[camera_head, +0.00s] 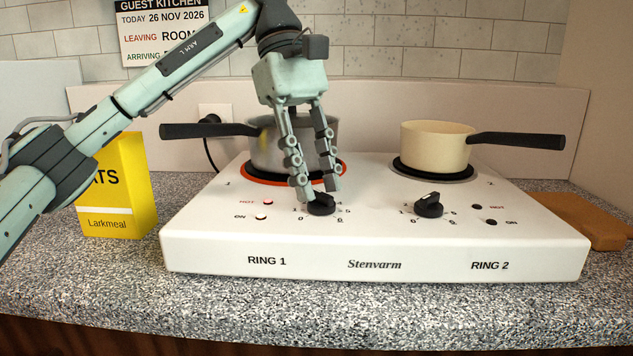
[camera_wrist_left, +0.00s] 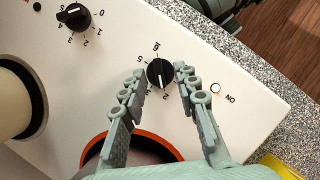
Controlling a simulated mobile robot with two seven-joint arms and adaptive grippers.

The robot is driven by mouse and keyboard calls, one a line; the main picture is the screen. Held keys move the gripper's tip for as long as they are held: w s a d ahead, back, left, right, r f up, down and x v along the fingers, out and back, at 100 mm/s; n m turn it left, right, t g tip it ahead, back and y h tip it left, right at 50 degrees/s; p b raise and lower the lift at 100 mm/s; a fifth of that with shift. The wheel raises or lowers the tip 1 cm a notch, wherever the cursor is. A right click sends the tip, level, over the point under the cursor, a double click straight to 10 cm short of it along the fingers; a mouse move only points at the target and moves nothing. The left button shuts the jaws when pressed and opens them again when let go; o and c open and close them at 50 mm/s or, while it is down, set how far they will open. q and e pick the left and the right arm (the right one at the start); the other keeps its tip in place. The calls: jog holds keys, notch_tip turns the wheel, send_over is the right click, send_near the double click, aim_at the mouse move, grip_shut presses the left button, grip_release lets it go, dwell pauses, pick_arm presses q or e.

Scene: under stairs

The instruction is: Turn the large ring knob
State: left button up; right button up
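The white hob (camera_head: 375,248) has a black knob (camera_head: 321,206) for RING 1 at the left; in the wrist view it is the middle knob (camera_wrist_left: 160,74). Its white line points roughly toward the 2. The large ring (camera_head: 250,178), at the left, has an orange-red rim and a grey metal pot (camera_head: 265,150) on it. My left gripper (camera_head: 315,193) points down over the RING 1 knob. In the wrist view its fingers (camera_wrist_left: 161,69) straddle the knob, with slim gaps; I cannot tell whether either touches. My right gripper is not in view.
The RING 2 knob (camera_head: 429,205) sits to the right. A cream pan (camera_head: 437,148) stands on the smaller dark ring. The HOT light (camera_head: 268,202) and ON light (camera_head: 261,216) beside RING 1 look lit. A yellow carton (camera_head: 140,185) stands left; a brown board (camera_head: 585,220) lies right.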

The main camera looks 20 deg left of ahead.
pick_arm(q)
jog(key=shift+f, duration=0.15)
jog(key=shift+c, duration=0.5)
grip_shut()
